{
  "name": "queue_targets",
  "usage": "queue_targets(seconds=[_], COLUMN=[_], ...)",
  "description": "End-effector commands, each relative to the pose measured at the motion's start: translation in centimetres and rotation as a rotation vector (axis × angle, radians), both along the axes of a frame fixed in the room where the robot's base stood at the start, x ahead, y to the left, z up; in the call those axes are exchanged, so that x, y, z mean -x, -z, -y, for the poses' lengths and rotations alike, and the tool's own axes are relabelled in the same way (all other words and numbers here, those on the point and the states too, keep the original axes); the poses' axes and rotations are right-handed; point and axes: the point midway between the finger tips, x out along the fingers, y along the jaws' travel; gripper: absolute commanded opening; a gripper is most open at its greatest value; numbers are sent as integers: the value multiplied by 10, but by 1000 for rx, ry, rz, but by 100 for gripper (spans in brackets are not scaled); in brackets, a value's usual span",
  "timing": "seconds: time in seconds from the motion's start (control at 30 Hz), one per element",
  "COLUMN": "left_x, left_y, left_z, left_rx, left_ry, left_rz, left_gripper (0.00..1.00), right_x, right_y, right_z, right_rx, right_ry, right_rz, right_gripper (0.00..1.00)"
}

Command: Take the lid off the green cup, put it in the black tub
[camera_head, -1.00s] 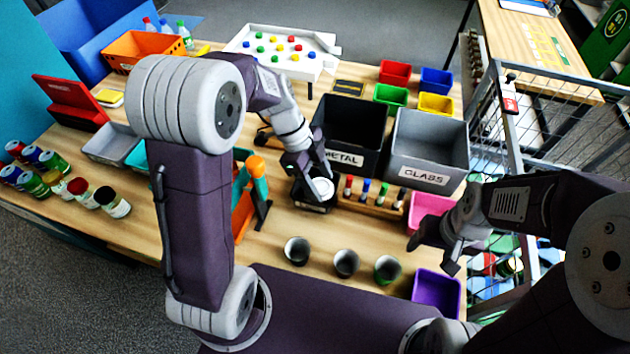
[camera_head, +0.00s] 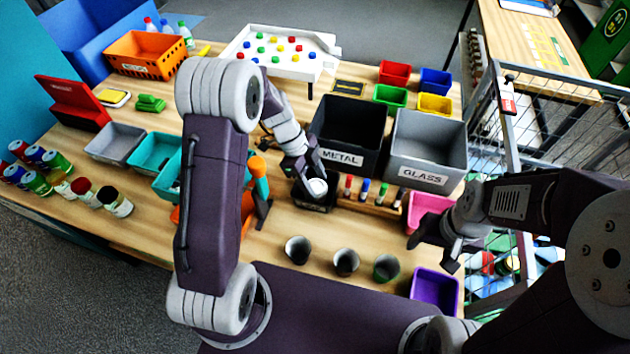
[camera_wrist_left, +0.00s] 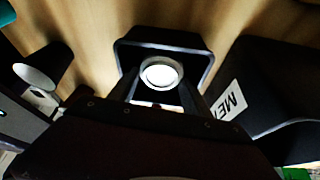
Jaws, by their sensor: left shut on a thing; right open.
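My left gripper (camera_head: 311,184) is shut on a round white lid (camera_head: 317,187) over a small black tub (camera_head: 328,204). In the left wrist view the lid (camera_wrist_left: 161,73) sits between the fingers, with the tub's rim (camera_wrist_left: 206,63) around it. I cannot tell whether the lid touches the tub's floor. The green cup (camera_head: 386,268) stands upright and open at the front, rightmost of three cups. My right gripper (camera_head: 432,252) is open and empty, to the right of the cups.
Two dark cups (camera_head: 298,250) (camera_head: 346,262) stand left of the green cup. The METAL bin (camera_head: 341,157) and GLASS bin (camera_head: 422,177) rise behind the black tub. A rack of small bottles (camera_head: 372,208) is beside it. A purple bin (camera_head: 435,290) stands at front right.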

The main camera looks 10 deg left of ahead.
Motion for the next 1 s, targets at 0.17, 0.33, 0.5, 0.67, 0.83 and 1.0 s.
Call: queue_targets(seconds=[0.17, 0.33, 0.5, 0.67, 0.83, 1.0], left_x=[0, 0, 0, 0, 0, -4], left_y=[6, 10, 9, 10, -1, -31], left_z=[0, 0, 0, 0, 0, -13], left_rx=[0, 0, 0, 0, 0, -1], left_ry=[0, 0, 0, 0, 0, -3], left_rz=[0, 0, 0, 0, 0, 9], left_gripper=[8, 8, 65, 65, 65, 65], right_x=[0, 0, 0, 0, 0, 0], right_y=[8, 13, 13, 13, 1, 1], right_z=[0, 0, 0, 0, 0, 0], right_rx=[0, 0, 0, 0, 0, 0], right_ry=[0, 0, 0, 0, 0, 0], right_rz=[0, 0, 0, 0, 0, 0], right_gripper=[67, 67, 67, 67, 67, 67])
